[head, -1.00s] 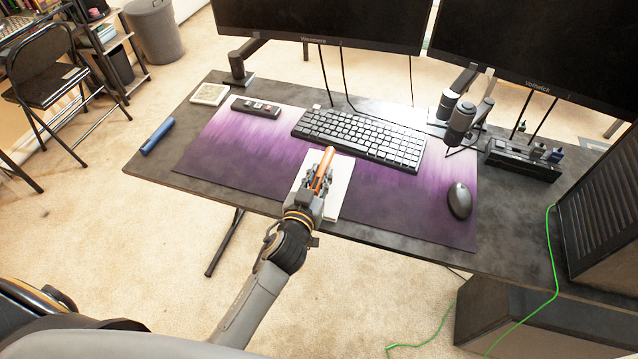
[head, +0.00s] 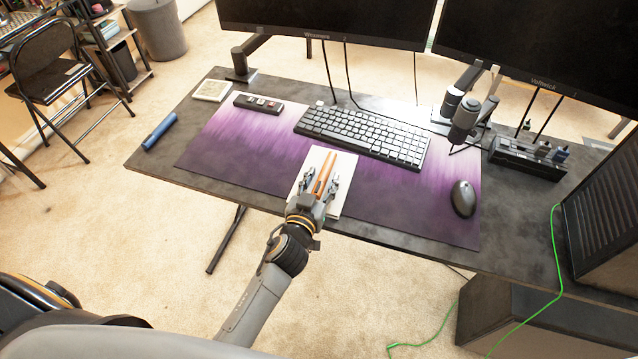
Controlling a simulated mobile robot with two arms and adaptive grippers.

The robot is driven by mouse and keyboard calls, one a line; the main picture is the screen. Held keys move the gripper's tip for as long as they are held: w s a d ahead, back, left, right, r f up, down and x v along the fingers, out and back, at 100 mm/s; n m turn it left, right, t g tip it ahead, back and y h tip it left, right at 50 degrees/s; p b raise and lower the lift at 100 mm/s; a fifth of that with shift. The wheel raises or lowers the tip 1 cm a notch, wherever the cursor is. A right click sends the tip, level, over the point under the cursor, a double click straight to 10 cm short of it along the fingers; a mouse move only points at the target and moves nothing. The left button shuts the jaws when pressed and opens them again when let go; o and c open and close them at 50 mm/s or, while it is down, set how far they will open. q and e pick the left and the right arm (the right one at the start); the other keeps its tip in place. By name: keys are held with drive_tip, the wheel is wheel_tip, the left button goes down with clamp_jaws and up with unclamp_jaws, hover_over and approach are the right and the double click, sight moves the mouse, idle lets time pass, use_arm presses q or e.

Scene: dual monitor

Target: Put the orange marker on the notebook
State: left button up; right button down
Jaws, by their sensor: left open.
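The orange marker (head: 324,171) lies on the white notebook (head: 343,168), pointing away from me. The notebook rests on the purple desk mat in front of the keyboard. My left gripper (head: 318,186) is open, with its fingers apart on either side of the marker's near part. The gripper hides the near end of the marker and part of the notebook's near edge. My right gripper is not in view.
The keyboard (head: 362,136) lies just behind the notebook, and a mouse (head: 463,199) is to the right. A remote (head: 258,105), a coaster (head: 211,91) and a blue cylinder (head: 159,131) are at the left. The mat (head: 240,150) is bare left of the notebook.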

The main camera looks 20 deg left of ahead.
use_arm(q)
drive_tip(key=s+r, duration=0.2)
drive_tip(key=s, duration=1)
drive_tip(key=shift+a+b, duration=0.15)
drive_tip(key=shift+b, duration=0.25)
drive_tip(key=shift+a, duration=0.1)
